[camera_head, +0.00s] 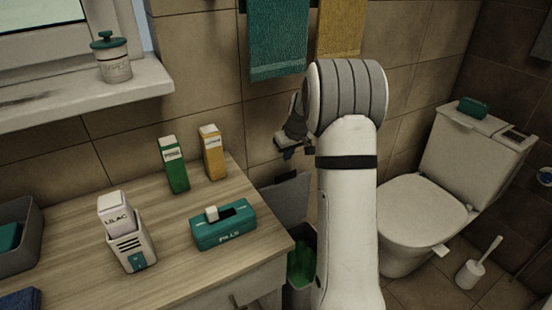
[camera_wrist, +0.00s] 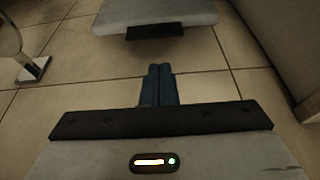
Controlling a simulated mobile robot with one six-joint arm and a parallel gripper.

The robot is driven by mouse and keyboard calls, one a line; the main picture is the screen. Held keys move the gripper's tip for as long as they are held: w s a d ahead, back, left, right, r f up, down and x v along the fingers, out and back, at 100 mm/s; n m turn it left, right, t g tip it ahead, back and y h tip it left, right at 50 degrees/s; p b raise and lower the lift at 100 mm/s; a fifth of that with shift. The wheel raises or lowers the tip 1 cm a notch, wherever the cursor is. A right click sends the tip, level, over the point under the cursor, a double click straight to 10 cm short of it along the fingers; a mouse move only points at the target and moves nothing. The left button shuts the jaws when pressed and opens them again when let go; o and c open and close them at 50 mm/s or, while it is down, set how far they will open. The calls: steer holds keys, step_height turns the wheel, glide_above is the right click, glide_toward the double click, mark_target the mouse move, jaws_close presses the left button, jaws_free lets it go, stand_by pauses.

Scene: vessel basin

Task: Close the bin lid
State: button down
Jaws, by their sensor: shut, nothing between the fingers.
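The grey bin (camera_head: 290,294) stands on the floor at the right end of the wooden counter, partly hidden behind my arm. Its grey lid (camera_head: 285,198) stands up, open, at the back of the bin. Green material (camera_head: 301,262) shows inside. My gripper (camera_head: 285,151) is above the raised lid, partly hidden by my own wrist in the head view. In the wrist view, my gripper's blue fingers (camera_wrist: 158,86) are together with nothing between them. Ahead of them is a light grey panel (camera_wrist: 155,12) with a dark strip; it looks like the lid, but I cannot be certain.
A toilet (camera_head: 415,210) and brush (camera_head: 477,265) are at right. Towels (camera_head: 278,40) hang behind.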

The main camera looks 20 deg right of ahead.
steer(key=x, duration=0.9)
steer(key=shift+a+f+b, duration=0.2)
steer(key=shift+f+b, duration=0.05)
steer(key=shift+b, duration=0.1)
